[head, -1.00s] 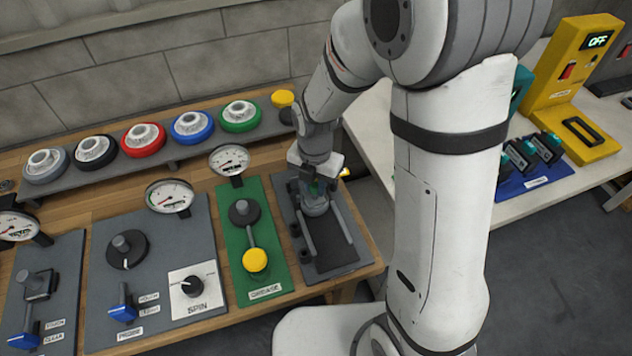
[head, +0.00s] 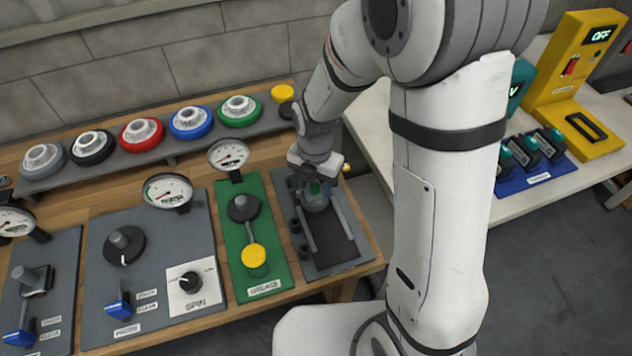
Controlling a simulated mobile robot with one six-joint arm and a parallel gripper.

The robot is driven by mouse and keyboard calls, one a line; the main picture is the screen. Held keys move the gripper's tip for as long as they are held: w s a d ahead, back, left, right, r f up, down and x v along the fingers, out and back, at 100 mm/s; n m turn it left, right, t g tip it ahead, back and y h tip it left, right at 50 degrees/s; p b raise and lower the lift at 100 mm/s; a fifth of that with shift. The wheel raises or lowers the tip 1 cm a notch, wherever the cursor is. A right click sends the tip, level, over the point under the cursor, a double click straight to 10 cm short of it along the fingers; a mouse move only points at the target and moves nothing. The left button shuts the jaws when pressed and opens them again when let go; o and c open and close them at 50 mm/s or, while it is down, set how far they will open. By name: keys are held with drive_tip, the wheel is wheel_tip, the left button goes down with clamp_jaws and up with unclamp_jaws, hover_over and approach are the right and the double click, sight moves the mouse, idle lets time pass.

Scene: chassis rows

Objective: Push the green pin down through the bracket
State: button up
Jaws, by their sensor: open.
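My gripper (head: 316,182) points down over the dark grey fixture plate (head: 336,265) at the right end of the wooden bench. A small green piece, apparently the green pin (head: 315,188), shows right at my fingers. My fingers are open; whether they touch the pin cannot be told. A round grey part (head: 316,203) sits just below it between two rails. The bracket cannot be told apart clearly, and the lower part of the pin is hidden by my gripper and the grey parts.
A green panel labelled GREASE (head: 265,270) with a yellow knob (head: 253,256) lies just left of the fixture. A pressure gauge (head: 228,155) stands behind that panel. A shelf (head: 170,155) of coloured wheels runs along the wall. The fixture plate's front part is clear.

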wheel_tip(320, 180, up, 7)
drive_tip(key=shift+f, duration=0.15)
drive_tip(key=shift+r, duration=0.55)
drive_tip(key=shift+r, duration=0.1)
drive_tip(key=s+d+r+m+t, duration=0.1)
drive_tip(key=s+d+r+m, duration=0.3)
drive_tip(key=m, duration=1.1)
drive_tip(key=s+d+r+m+t, duration=0.1)
drive_tip(key=s+d+r+m, duration=0.4)
drive_tip(key=m, duration=1)
drive_tip(key=shift+s+d+t, duration=0.4)
drive_tip(key=shift+s+d, duration=1.3)
drive_tip(key=shift+s, duration=0.1)
